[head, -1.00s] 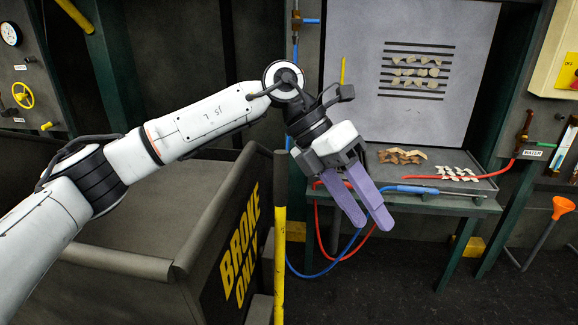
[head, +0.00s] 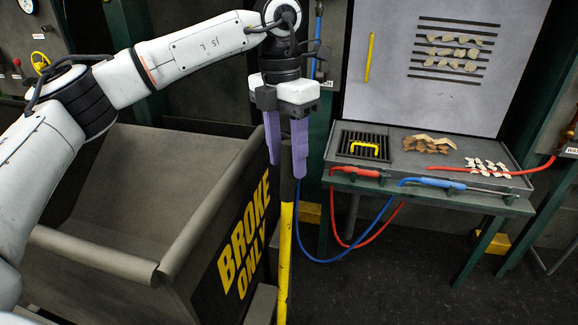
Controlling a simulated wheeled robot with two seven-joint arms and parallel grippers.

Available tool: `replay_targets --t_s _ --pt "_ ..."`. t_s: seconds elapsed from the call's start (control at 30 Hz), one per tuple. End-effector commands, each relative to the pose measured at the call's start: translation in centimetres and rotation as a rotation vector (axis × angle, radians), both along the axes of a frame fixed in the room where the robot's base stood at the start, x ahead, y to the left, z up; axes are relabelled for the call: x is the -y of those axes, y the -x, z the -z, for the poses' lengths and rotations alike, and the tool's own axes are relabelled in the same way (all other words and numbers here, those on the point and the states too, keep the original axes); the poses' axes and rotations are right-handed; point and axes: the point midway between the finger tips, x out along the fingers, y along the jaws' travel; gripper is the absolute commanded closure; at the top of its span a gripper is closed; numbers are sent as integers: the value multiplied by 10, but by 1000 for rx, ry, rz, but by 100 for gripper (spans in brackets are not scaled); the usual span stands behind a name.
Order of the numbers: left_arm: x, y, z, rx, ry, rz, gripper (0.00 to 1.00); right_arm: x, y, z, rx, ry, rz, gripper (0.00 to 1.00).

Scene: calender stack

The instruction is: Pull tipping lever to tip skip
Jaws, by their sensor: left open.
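The skip (head: 100,247) is a dark grey bin with "BROKE ONLY" in yellow on its side, at the lower left. The tipping lever (head: 285,255) is an upright bar at the skip's right side, yellow below and dark at its top. My left gripper (head: 287,168) points down over the lever's top, its two purple fingers open. In the picture the dark top of the lever shows between the fingers. I cannot tell whether they touch it or stand in front of it. My right gripper is not in view.
A bench (head: 400,192) with a red-handled and a blue-handled hose tool stands to the right. A grate with a yellow handle (head: 362,149) and scraps lie on it. Hoses hang below. Dark floor is open between lever and bench.

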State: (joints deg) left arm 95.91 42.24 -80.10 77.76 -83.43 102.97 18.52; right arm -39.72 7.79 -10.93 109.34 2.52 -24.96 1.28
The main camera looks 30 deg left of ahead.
Motion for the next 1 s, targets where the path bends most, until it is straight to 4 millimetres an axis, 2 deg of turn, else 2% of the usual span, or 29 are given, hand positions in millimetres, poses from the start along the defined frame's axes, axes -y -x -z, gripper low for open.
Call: replay_targets --t_s 0.1,0.23,0.57,0.8,0.83,1.0 --pt "1 1 17 0 0 1 57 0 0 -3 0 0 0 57" --pt "2 1 27 1 0 0 57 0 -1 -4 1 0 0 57" --pt "3 1 31 2 1 1 57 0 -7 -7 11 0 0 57" --pt "3 1 31 2 1 1 97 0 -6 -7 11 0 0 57" --pt "3 1 31 2 1 1 100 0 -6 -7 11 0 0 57" --pt "4 1 31 3 0 3 100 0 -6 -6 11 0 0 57"
